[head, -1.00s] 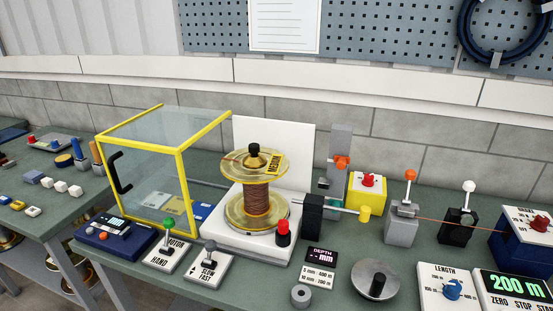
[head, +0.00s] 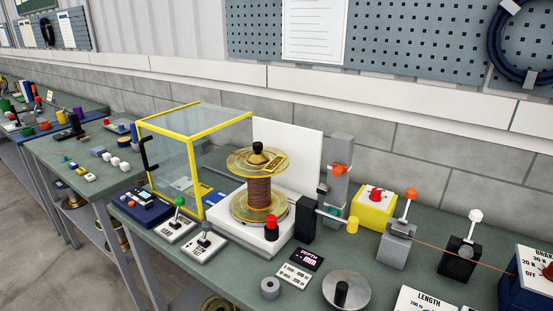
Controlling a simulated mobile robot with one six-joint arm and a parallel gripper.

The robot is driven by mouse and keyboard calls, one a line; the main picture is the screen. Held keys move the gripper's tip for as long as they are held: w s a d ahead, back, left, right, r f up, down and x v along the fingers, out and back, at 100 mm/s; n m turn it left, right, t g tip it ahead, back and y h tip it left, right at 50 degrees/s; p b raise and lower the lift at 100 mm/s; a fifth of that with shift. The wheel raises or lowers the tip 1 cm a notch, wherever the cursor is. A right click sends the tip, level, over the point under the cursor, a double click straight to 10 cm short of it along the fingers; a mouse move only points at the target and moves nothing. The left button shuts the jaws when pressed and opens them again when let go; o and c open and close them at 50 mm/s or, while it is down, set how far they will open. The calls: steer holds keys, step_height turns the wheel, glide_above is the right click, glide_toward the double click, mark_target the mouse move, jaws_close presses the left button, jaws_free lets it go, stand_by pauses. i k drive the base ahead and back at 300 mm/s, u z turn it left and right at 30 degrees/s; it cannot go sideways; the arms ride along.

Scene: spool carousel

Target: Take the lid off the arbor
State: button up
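A spool of copper-brown wire (head: 261,193) with clear yellow flanges stands upright on a white base (head: 226,238) with a white back panel. A black knob (head: 258,150) sits on top, at the middle of the upper flange, where the arbor's end would be; the arbor itself is hidden inside the spool. A yellow tag (head: 275,163) lies on the upper flange. A grey disc with a black knob (head: 346,291) lies apart on the bench at the front. I cannot tell from its look whether it belongs to the arbor. My gripper is not in view.
A clear guard box with yellow edges (head: 197,160) stands just left of the spool. A black post with a red knob (head: 272,227) stands close in front. A grey column (head: 340,170), yellow box (head: 376,207) and levers stand to the right. The bench front (head: 238,277) is partly clear.

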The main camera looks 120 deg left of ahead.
mark_target(257, 157)
steer(key=i, duration=0.2)
steer(key=u, duration=0.3)
steer(key=k, duration=0.2)
steer(key=u, duration=2.95)
steer(key=k, duration=0.25)
steer(key=u, duration=1.7)
